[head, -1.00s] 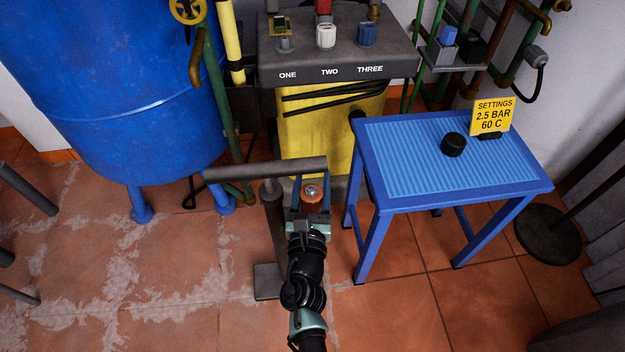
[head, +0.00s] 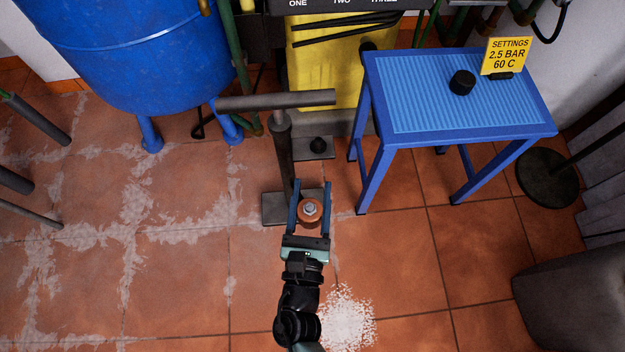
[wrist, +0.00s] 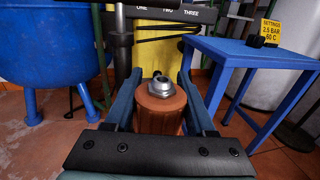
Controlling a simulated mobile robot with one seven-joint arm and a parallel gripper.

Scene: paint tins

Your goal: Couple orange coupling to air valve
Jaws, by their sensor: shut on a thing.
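The orange coupling (head: 309,217) is a copper-orange cylinder with a grey metal nut on top. My gripper (head: 312,190) is shut on it, with one blue finger on each side. In the wrist view the coupling (wrist: 160,105) stands upright between the fingers (wrist: 160,92), its nut uppermost. In the head view it appears over the foot of a dark T-shaped stand. I cannot make out which fitting is the air valve; the head view cuts off the top of the machine labelled ONE, TWO, THREE (head: 335,55).
The T-shaped stand (head: 275,101) rises close beyond my gripper. A blue table (head: 461,131) with a black knob (head: 462,82) and a yellow settings sign (head: 506,56) is at right. A blue tank (head: 135,60) is at left. Floor lies open at lower left.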

